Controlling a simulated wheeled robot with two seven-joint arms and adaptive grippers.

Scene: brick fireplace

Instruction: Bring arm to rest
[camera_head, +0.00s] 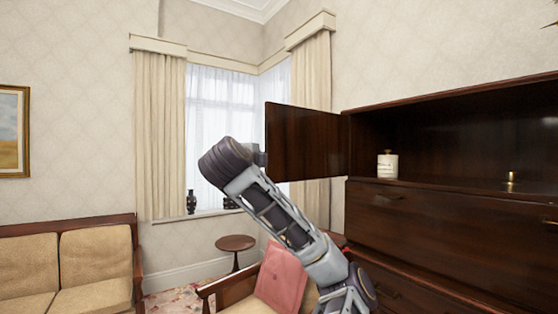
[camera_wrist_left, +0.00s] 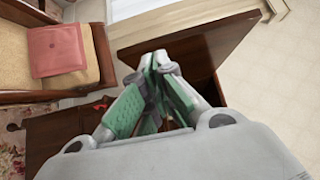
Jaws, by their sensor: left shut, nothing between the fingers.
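My left arm rises from the bottom middle of the head view, its dark rounded joint in front of the window and beside the open cabinet door (camera_head: 308,142). The gripper fingers cannot be made out in that view. In the left wrist view my left gripper (camera_wrist_left: 160,58) has its green-padded fingers together, with nothing between them. The dark door panel (camera_wrist_left: 190,45) shows just beyond the fingertips; I cannot tell whether they touch it. My right gripper is in neither view.
The dark wood cabinet (camera_head: 440,215) fills the right side, its open shelf holding a white canister (camera_head: 387,165) and a small brass item (camera_head: 511,181). A pink cushion (camera_head: 281,278) lies on an armchair below my arm. A round side table (camera_head: 235,243) and sofa (camera_head: 95,257) stand left.

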